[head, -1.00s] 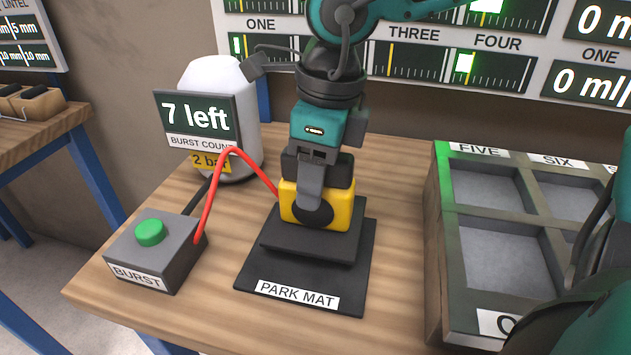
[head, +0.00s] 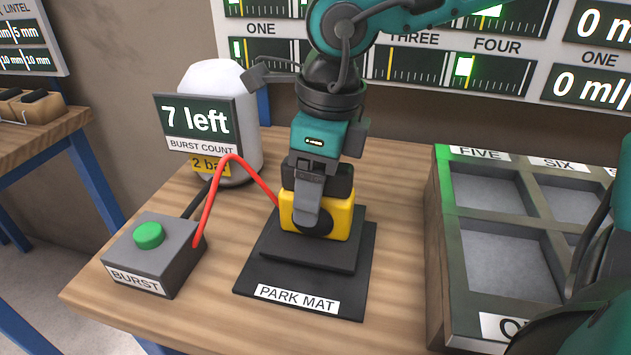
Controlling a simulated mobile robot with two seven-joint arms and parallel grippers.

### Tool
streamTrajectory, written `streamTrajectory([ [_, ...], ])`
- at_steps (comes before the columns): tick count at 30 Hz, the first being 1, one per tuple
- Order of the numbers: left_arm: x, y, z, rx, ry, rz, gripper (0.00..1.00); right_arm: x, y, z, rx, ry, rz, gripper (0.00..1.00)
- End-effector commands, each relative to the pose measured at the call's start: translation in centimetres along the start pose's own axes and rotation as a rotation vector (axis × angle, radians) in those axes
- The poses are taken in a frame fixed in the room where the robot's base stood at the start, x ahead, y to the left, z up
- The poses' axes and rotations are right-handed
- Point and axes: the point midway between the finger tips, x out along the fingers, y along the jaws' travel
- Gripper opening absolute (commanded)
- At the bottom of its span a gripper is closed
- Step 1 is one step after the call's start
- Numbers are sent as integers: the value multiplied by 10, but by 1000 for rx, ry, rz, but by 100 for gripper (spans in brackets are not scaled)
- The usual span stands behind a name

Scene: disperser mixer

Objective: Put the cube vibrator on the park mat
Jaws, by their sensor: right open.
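The cube vibrator (head: 343,217), a yellow block with a dark top and a black disc on its front face, sits upright on the raised dark plate of the black park mat (head: 262,272). A red hose (head: 240,163) runs from its left side. My right gripper (head: 310,205) points down over the cube vibrator from above. It is open, with one finger in front of the yellow front face, partly covering the disc. The far finger is hidden behind the block. My left gripper is not in view.
A grey BURST box (head: 180,262) with a green button stands left of the mat. A white tank (head: 215,80) with a "7 left" sign stands behind it. A compartment tray (head: 440,250) stands at the right. Bare wood lies between mat and tray.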

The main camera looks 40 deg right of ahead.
Motion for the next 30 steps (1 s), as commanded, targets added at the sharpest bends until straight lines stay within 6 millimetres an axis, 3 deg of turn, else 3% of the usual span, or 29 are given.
streamTrajectory([
  [5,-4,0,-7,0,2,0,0,-7,0,1,0,-1,0,72],
  [15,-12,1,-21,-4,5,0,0,-78,-1,2,1,-5,-4,72],
  [21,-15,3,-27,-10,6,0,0,-110,0,1,1,-2,-3,72],
  [30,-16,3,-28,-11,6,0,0,-123,0,0,-1,0,0,72],
])
